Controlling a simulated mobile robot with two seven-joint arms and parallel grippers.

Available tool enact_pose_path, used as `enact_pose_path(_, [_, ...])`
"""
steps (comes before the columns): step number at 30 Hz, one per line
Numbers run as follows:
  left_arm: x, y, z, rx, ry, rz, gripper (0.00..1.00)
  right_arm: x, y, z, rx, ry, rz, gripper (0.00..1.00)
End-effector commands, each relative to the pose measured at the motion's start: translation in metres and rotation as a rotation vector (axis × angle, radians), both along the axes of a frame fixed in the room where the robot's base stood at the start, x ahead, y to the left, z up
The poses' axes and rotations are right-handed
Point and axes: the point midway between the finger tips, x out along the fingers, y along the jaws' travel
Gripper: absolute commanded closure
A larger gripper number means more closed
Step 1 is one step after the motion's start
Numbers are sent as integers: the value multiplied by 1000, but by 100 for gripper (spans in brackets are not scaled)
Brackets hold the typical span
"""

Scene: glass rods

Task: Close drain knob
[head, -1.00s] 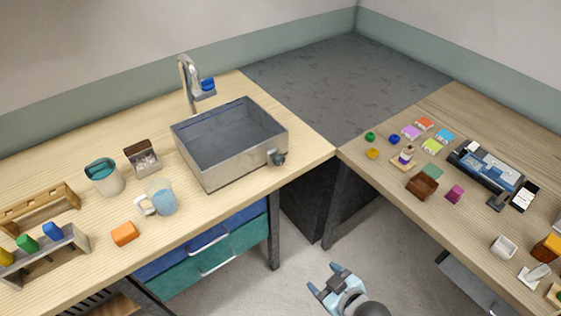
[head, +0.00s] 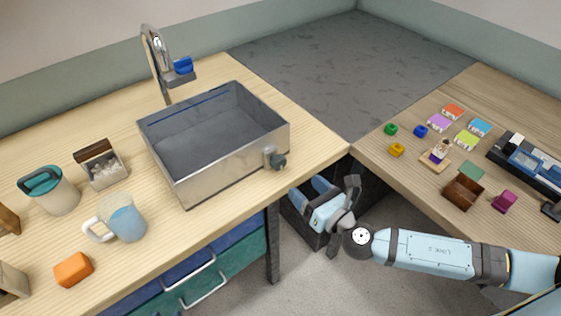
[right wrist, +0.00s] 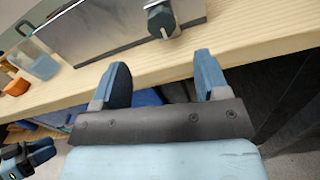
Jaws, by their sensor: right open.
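The drain knob (head: 278,160) is a dark grey knob on the right part of the metal sink's front wall. It also shows in the right wrist view (right wrist: 160,20), above and between my fingers. The sink (head: 215,150) is a grey metal basin on the wooden counter. My right gripper (head: 307,190) is open and empty, in front of the counter edge, lower and to the right of the knob and apart from it. In the right wrist view its two blue fingers (right wrist: 162,80) point toward the counter edge. My left gripper shows at the left edge of the right wrist view (right wrist: 40,152).
A faucet (head: 158,65) with a blue part stands behind the sink. A blue pitcher (head: 125,222), a teal-lidded cup (head: 58,195) and an orange block (head: 73,270) are on the counter's left. The right table (head: 400,175) holds small coloured items. The counter edge lies between my right gripper and the knob.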

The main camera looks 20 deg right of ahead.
Motion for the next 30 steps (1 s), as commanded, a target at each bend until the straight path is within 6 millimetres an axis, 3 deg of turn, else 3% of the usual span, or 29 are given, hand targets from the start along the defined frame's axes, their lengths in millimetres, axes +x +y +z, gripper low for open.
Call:
enact_pose_path(9, [4,6,7,19,-21,-9,57,65,23,2,2,-1,-1,32])
enact_pose_path(15, [4,6,7,19,-20,-8,57,89,32,0,3,1,-1,32])
enact_pose_path(27, [5,2,8,10,-18,-3,57,97,35,0,3,2,-1,32])
enact_pose_path(28, [5,2,8,9,-18,-2,57,96,35,0,3,2,-1,34])
enact_pose_path(30, [4,2,8,9,-18,-2,57,96,35,0,3,2,-1,50])
